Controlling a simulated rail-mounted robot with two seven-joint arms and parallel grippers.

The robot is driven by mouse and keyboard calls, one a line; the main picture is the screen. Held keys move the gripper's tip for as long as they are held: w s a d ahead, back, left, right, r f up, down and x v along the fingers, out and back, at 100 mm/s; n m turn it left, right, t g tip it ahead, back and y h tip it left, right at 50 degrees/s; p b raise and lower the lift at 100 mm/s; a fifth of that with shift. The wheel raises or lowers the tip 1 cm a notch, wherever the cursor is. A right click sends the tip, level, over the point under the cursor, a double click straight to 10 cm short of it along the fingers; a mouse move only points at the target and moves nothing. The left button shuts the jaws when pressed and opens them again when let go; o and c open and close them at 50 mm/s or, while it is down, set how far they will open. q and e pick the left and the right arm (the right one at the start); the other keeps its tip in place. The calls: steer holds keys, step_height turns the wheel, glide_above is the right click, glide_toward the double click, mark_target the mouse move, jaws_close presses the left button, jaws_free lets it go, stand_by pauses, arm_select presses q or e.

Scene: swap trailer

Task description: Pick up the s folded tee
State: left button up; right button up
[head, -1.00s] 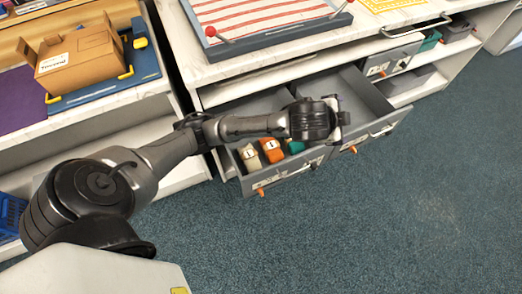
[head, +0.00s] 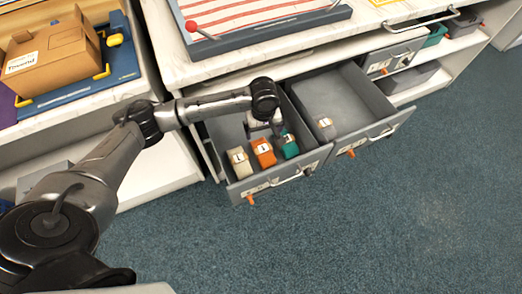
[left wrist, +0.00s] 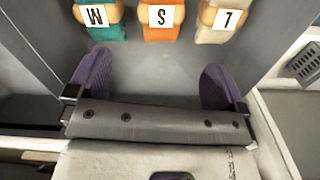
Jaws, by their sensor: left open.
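Three folded tees lie in a row along the front of the open left drawer (head: 226,132): cream (head: 239,162), orange (head: 263,153) and teal (head: 288,146). In the left wrist view, the orange tee (left wrist: 162,20) has the label S, between the teal tee (left wrist: 104,20) with an upside-down M and the cream tee (left wrist: 224,20) with an upside-down L. My left gripper (head: 264,127) is over the drawer, behind the tees. Its purple fingers (left wrist: 155,80) are wide apart with nothing between them. The S tee is ahead of the gap, apart from the fingers.
A second open drawer (head: 340,95) to the right holds a small pale labelled item (head: 326,128). The countertop (head: 175,60) overhangs the back of the drawers. A cardboard box (head: 50,55) stands on the left counter. Carpeted floor in front is clear.

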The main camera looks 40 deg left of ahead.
mark_target(262, 147)
arm_select(q)
step_height(262, 147, down, 8)
steer(key=shift+f+n+b, duration=0.2)
steer(key=shift+n+b, duration=0.65)
steer(key=shift+n, duration=0.15)
step_height(262, 147, down, 4)
steer(key=shift+s+f+b, duration=0.1)
steer(key=shift+s+b, duration=0.05)
steer(key=shift+b, duration=0.5)
steer(key=shift+f, duration=0.6)
steer(key=c, duration=1.1)
steer(key=shift+o, duration=0.2)
steer(key=shift+r, duration=0.1)
